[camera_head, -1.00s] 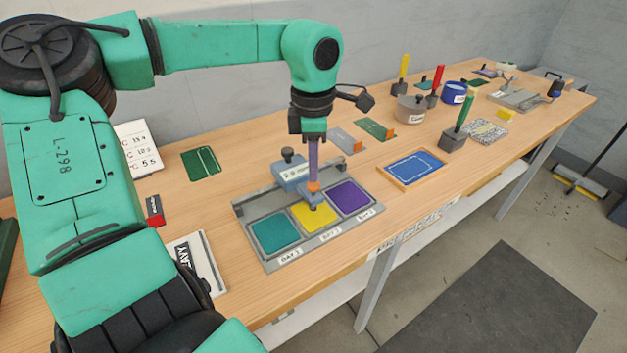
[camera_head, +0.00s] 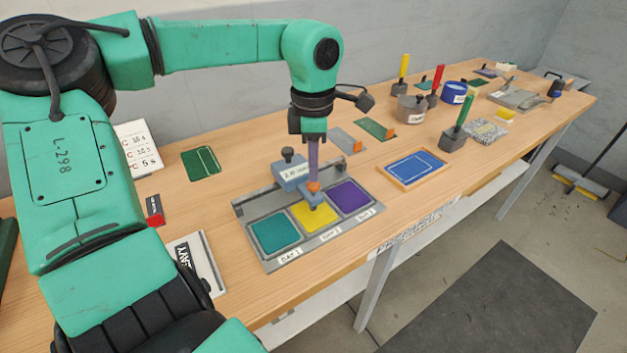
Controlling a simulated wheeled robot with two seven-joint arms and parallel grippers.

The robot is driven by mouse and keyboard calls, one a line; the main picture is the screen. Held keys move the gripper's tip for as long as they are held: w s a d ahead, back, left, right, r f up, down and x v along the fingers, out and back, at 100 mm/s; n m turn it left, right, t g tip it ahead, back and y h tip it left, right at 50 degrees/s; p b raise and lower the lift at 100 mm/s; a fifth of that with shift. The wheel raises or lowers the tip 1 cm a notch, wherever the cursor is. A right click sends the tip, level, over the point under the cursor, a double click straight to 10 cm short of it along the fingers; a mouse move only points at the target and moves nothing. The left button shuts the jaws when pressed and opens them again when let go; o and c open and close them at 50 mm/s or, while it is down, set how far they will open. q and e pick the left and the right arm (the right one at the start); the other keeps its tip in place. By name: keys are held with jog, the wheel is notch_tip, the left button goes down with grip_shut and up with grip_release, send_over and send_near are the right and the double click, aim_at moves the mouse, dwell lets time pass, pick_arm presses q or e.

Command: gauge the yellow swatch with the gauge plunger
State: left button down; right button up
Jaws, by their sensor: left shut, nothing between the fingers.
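The yellow swatch (camera_head: 321,221) lies in the middle bay of a grey tray (camera_head: 277,260), between a teal swatch (camera_head: 273,233) and a purple swatch (camera_head: 350,197). A blue-grey gauge (camera_head: 290,175) with a dark knob and a small white display stands at the tray's back. Its orange-topped plunger (camera_head: 314,187) reaches over the yellow swatch. My left gripper (camera_head: 313,180) points straight down, shut and empty, with its tips at the orange top. Contact looks likely, but the fingertips are small here. The display digits are too small to read. My right gripper is not in view.
A blue framed panel (camera_head: 412,168) lies right of the tray. Farther back stand a grey pot (camera_head: 411,108), a blue tin (camera_head: 456,93) and stamps with coloured handles, including a green one (camera_head: 464,117). A white score card (camera_head: 138,148) stands at the left.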

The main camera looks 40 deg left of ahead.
aim_at(313, 184)
pick_arm(q)
jog(key=shift+f+b, duration=1.1)
jog(key=shift+f, duration=0.4)
notch_tip(313, 184, up, 7)
jog(key=p, duration=0.5)
jog(key=shift+p, duration=0.35)
dwell(0.3)
